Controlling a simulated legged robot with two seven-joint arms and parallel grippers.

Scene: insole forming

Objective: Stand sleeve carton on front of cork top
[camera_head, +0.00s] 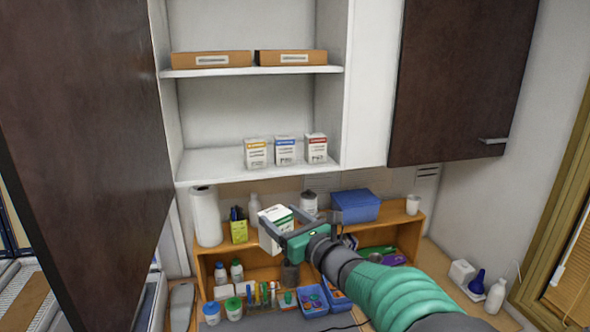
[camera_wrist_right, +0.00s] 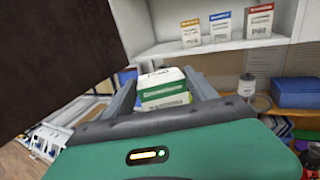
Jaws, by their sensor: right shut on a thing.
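The white and green carton (camera_head: 270,241) is held in the air by my right gripper (camera_head: 283,226), in front of the tan, cork-coloured top (camera_head: 396,215) of the low desk shelf. In the right wrist view the carton (camera_wrist_right: 164,89) sits between the two grey fingers of the gripper (camera_wrist_right: 160,92), which are shut on it. It looks slightly tilted in the head view. The carton and gripper hide part of the top behind them. I cannot tell the gap between carton and top. My left gripper is not in view.
On the top stand a white roll (camera_head: 205,216), a yellow-green pen holder (camera_head: 239,231), a blue box (camera_head: 356,206) and a white cup (camera_head: 413,205). Three small cartons (camera_head: 285,150) stand on the cabinet shelf above. An open dark door (camera_head: 85,140) is at left.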

